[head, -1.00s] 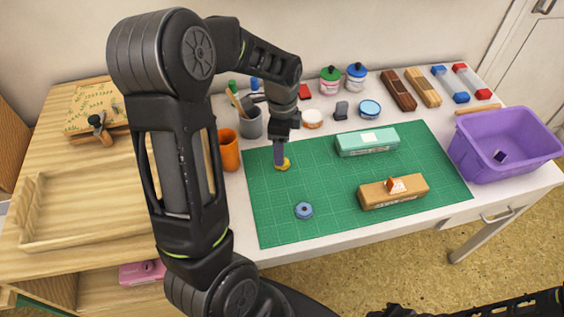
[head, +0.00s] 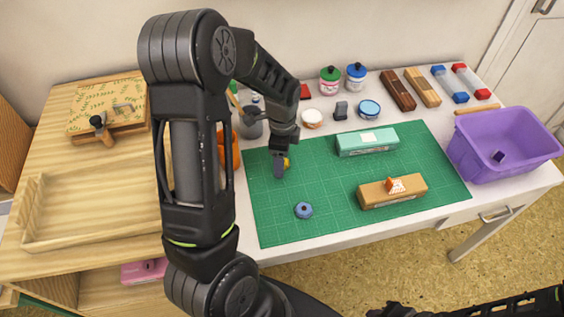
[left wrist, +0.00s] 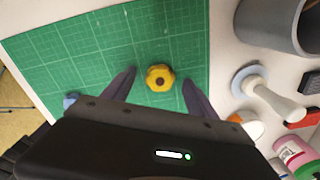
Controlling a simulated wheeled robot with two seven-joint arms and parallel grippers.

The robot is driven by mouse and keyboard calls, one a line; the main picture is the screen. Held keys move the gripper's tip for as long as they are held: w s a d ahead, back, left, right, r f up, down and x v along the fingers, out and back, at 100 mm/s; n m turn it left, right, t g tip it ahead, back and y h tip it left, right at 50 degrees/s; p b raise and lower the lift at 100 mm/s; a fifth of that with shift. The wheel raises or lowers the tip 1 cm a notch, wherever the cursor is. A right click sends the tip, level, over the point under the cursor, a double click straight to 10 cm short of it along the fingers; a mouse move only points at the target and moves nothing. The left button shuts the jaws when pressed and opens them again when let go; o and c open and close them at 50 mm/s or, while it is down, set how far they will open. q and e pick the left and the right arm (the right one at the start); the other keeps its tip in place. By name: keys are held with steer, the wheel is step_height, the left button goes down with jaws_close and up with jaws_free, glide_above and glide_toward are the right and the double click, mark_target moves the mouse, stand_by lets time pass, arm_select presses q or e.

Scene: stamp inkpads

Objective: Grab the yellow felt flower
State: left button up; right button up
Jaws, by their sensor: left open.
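The yellow felt flower (left wrist: 159,78) lies on the green cutting mat (left wrist: 62,52), with a dark centre. In the left wrist view it sits between the two fingers of my left gripper (left wrist: 152,86), with space on both sides. In the head view the flower (head: 286,163) shows as a small yellow patch near the mat's upper left, partly hidden by my left gripper (head: 280,166). The left gripper is open and points down at it. A part of my right arm shows at the bottom right of the head view, but its gripper cannot be made out.
A blue round object (head: 304,210), a teal box (head: 367,142) and a tan box (head: 392,191) are on the mat. An orange cup (head: 236,150) and a grey cup (head: 252,124) stand near my left arm. A purple bin (head: 506,145) is at right.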

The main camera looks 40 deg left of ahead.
arm_select(q)
steer(key=shift+c, duration=0.5)
steer(key=c, duration=1.3)
step_height(320, 180, up, 10)
